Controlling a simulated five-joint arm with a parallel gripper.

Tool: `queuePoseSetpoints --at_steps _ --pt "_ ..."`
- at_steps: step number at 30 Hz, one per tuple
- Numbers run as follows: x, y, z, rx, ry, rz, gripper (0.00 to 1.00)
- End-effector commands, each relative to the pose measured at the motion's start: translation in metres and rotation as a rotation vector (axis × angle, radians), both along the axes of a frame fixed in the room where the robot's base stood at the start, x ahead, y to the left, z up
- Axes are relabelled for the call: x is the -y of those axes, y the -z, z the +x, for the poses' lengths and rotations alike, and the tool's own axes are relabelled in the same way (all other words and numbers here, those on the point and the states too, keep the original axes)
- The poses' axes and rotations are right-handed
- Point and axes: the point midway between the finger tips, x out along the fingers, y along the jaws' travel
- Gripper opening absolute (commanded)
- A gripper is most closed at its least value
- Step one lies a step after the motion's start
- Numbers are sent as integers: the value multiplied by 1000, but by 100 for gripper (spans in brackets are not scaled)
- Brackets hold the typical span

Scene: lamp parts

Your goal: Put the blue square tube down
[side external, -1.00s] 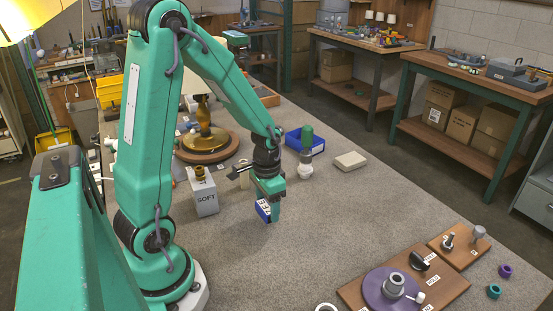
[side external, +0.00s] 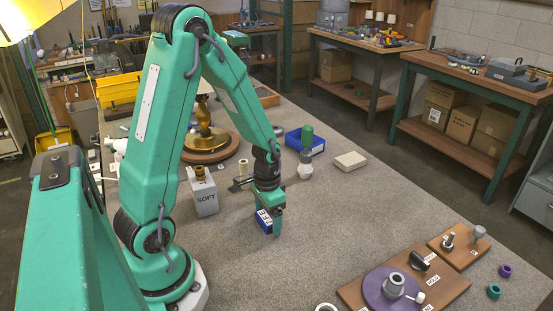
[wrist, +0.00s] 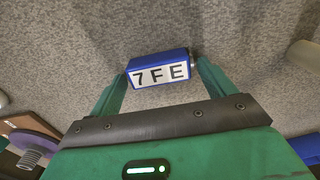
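The blue square tube (side external: 265,227) is between the fingers of my gripper (side external: 268,217), low over the grey bench top. In the wrist view the tube (wrist: 158,60) lies crosswise between the fingertips, with a white label reading "7FE" facing the camera. My gripper (wrist: 160,80) is shut on it, one green finger at each end. I cannot tell whether the tube's underside touches the bench.
A grey "SOFT" block (side external: 204,198) stands left of my gripper. A blue bin (side external: 305,141), a green-topped piece (side external: 306,150) and a pale block (side external: 350,161) lie behind. A wooden board with a purple disc (side external: 388,290) is front right. Bench around the tube is clear.

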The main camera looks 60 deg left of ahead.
Motion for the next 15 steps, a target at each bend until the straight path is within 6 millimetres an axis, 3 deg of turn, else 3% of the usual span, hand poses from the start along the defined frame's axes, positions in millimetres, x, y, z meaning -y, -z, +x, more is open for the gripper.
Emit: queuePoseSetpoints --at_steps 15 --pt "0 -5 0 2 0 1 85"
